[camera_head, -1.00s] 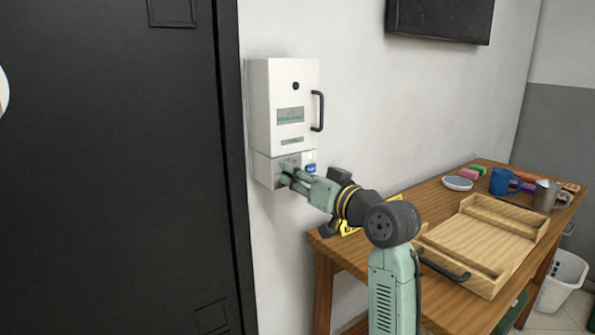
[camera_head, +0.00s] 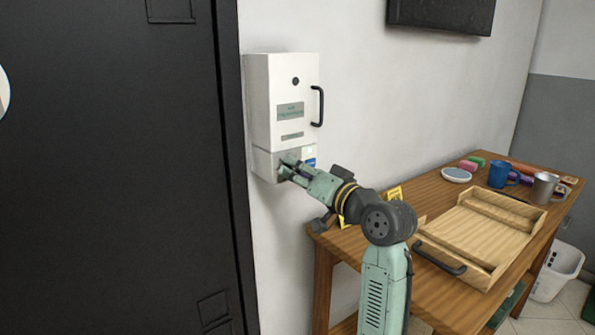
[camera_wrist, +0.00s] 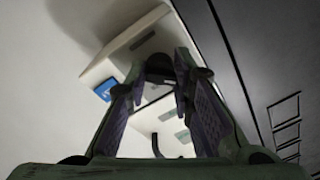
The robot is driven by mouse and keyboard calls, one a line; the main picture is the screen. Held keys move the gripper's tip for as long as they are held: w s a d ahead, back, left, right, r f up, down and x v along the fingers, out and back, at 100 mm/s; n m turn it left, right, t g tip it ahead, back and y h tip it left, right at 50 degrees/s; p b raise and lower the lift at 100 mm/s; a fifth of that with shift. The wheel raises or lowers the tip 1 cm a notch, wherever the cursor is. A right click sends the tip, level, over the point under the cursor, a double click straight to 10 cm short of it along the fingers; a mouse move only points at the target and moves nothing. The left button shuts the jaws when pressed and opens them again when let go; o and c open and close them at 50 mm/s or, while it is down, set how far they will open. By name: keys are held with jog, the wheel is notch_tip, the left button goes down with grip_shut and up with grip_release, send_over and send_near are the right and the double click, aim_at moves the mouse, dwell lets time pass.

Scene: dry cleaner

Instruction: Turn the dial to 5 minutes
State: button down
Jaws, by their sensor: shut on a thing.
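A white wall box (camera_head: 283,100) with a black handle hangs on the wall, and a white lower unit (camera_head: 264,164) sits under it. In the wrist view the dark dial (camera_wrist: 160,67) shows between my fingertips, on the face of the lower unit (camera_wrist: 126,42). My gripper (camera_head: 285,169) is at the front of this unit and shut on the dial; the two fingers also show in the wrist view (camera_wrist: 159,88). The dial is hidden behind the fingers in the head view. Its markings and setting cannot be read. A blue label (camera_head: 310,162) sits to the right of my gripper.
A large black cabinet (camera_head: 110,170) stands close on the left. A wooden table (camera_head: 350,245) at the right bears a wooden tray (camera_head: 470,243), a blue mug (camera_head: 502,175), a metal cup (camera_head: 545,187) and a small dish (camera_head: 456,175). A white bin (camera_head: 556,275) stands on the floor.

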jog(key=c, duration=1.4)
grip_release()
jog(key=v, duration=1.2)
